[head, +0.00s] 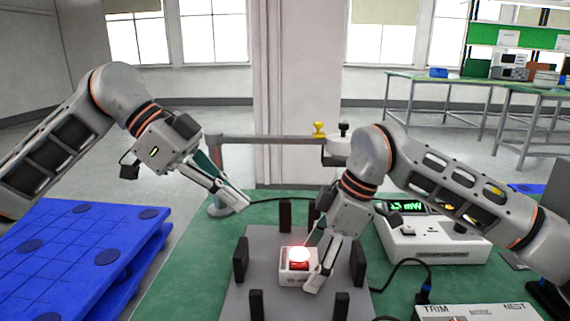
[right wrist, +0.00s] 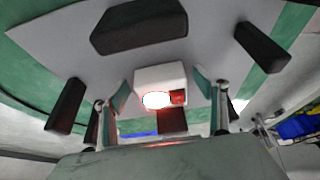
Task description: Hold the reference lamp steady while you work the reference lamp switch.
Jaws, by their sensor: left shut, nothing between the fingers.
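The reference lamp (head: 298,278) is a small white box with a red part and a glowing white-pink top. It stands on the grey plate. In the right wrist view the lamp (right wrist: 160,77) shows its bright glow and a small red patch beside it; I cannot tell whether that patch is the switch. My right gripper (head: 312,268) is low at the lamp; in the right wrist view its fingers (right wrist: 163,88) are apart, one on each side of the box, with gaps visible. My left gripper (head: 240,202) is shut and empty, up and left of the lamp.
Several black posts (head: 240,262) stand around the grey plate (head: 262,308). A white instrument (head: 435,245) with a green display sits at right, with a black cable nearby. A labelled panel (head: 475,312) lies at front right. Blue slabs (head: 70,250) are at left.

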